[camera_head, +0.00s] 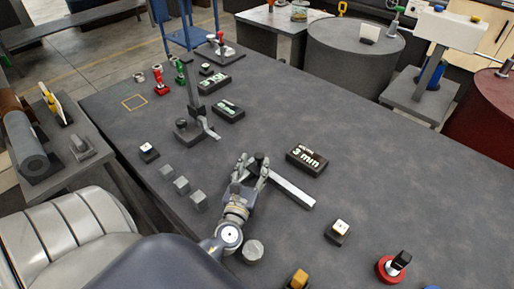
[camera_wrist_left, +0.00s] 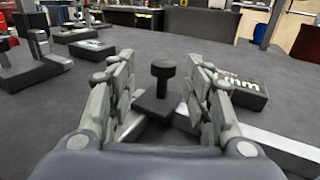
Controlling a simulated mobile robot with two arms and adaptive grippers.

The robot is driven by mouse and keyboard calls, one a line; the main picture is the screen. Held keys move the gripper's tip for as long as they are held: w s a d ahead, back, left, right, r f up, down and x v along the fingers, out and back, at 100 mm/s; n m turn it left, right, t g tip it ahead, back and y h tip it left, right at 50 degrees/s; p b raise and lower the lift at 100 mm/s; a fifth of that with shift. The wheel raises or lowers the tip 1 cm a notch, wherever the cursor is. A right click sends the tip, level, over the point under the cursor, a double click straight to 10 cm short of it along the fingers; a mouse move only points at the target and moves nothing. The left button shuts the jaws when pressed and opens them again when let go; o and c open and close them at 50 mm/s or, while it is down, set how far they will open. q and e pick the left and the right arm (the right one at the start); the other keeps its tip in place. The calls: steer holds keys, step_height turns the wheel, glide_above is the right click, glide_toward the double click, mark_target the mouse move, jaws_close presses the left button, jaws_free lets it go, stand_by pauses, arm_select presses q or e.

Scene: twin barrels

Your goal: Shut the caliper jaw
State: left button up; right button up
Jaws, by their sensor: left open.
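The caliper shows in the head view as a pale straight bar (camera_head: 292,188) lying on the dark table, running down to the right from my left gripper. A dark knob on a block (camera_head: 259,157), which looks like its sliding jaw, is at the bar's upper end. My left gripper (camera_head: 254,168) is open there. In the left wrist view the dark knob (camera_wrist_left: 160,72) stands upright between the two fingers (camera_wrist_left: 160,90), with a gap on each side. The bar (camera_wrist_left: 282,148) passes behind the right finger. The jaw's far side is hidden. My right gripper is not in view.
A black block reading "3 mm" (camera_head: 307,159) lies just right of the caliper. A dark upright stand (camera_head: 192,105) is farther back. Small grey cubes (camera_head: 182,186) sit to the left. A red-based knob (camera_head: 393,266) is at lower right. The table's right middle is clear.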

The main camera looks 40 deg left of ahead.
arm_select(q)
steer(key=v, duration=0.7)
steer(key=shift+s, duration=0.1)
stand_by(0.6)
